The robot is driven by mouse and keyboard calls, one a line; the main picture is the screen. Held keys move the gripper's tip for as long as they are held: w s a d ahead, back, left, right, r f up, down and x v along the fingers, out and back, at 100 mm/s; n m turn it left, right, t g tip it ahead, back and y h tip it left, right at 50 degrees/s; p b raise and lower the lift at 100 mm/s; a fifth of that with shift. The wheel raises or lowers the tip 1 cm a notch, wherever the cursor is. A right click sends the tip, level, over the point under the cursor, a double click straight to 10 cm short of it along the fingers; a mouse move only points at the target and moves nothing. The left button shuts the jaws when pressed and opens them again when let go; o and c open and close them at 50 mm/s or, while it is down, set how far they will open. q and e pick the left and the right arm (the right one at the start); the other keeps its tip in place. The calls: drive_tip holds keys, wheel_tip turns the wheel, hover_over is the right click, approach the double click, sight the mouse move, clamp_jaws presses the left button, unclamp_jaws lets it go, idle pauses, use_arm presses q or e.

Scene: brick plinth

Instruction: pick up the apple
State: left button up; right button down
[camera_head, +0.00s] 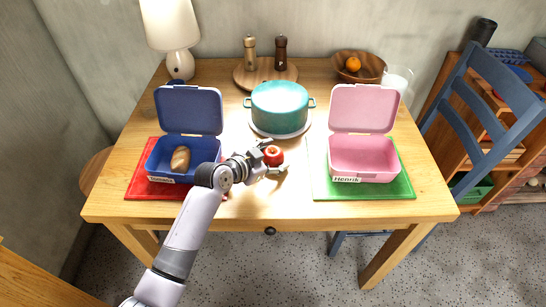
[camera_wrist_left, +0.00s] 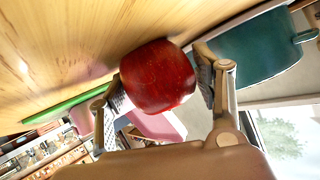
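The red apple (camera_head: 274,156) sits on the wooden table in front of the teal pot. My left gripper (camera_head: 275,157) reaches it from the left, with one finger on its far side and one on its near side. In the left wrist view the apple (camera_wrist_left: 158,76) lies between the two spread fingertips (camera_wrist_left: 160,80), very close to both pads. The gripper looks open around it; I cannot tell whether either pad touches. My right gripper is not in view.
The teal pot (camera_head: 280,107) stands behind the apple. The open blue lunchbox (camera_head: 202,152) with a bread roll (camera_head: 180,158) is left, beside my arm. The open pink lunchbox (camera_head: 364,158) on a green mat (camera_head: 400,188) is right. The table between apple and green mat is clear.

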use_arm(q)
drive_tip(key=c, duration=0.8)
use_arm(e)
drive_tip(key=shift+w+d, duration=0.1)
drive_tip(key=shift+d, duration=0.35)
use_arm(q)
drive_tip(key=shift+r, duration=0.15)
drive_tip(key=shift+c, duration=0.2)
